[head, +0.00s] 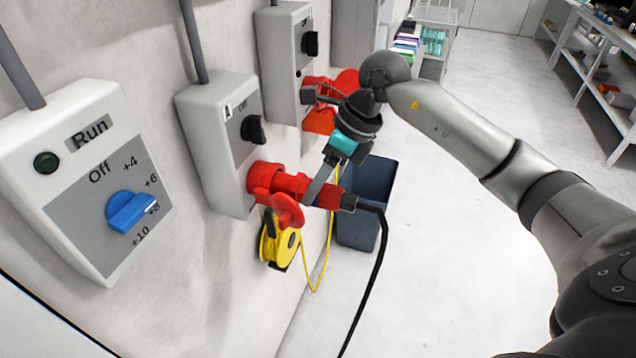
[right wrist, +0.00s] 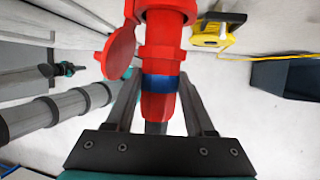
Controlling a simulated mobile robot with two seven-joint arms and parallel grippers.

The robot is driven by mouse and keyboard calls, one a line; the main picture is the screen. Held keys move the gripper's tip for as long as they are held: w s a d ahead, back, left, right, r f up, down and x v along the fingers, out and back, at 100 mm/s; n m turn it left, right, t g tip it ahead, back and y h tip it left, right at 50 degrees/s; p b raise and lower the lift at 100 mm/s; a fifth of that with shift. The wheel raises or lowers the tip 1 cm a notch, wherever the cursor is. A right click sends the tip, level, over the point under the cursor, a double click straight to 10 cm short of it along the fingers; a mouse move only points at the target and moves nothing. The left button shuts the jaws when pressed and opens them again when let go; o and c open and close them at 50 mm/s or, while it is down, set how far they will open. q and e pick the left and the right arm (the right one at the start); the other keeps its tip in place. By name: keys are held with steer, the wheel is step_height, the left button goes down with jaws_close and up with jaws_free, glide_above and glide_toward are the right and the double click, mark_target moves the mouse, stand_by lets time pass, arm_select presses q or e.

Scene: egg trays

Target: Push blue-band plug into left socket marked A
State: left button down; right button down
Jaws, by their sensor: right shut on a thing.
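The left socket (head: 258,181) is a red round outlet on the grey box marked A (head: 222,150); its red lid (head: 287,210) hangs open. The red plug (head: 326,196) has a black cable at its rear. In the right wrist view the plug (right wrist: 158,106) shows its blue band (right wrist: 164,82). My right gripper (head: 318,183) is shut on the plug, with a finger on each side of it. The plug is in line with the socket and its front meets the red socket parts; how deep it sits I cannot tell.
Another grey box (head: 285,50) with red socket parts (head: 322,118) stands beyond. A Run/Off box (head: 90,180) with a blue knob is at the left. A yellow reel (head: 279,243) hangs below, beside a dark bin (head: 365,205). Floor to the right is clear.

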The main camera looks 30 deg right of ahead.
mark_target(301, 176)
steer(key=shift+w+a+r, duration=0.1)
steer(key=shift+w+a, duration=1.05)
steer(key=shift+w, duration=0.25)
stand_by(2.1)
steer(key=c, duration=1.1)
jaws_free()
steer(key=o, duration=0.9)
steer(key=shift+o, duration=0.2)
steer(key=v, duration=1.5)
steer(key=shift+b, duration=0.45)
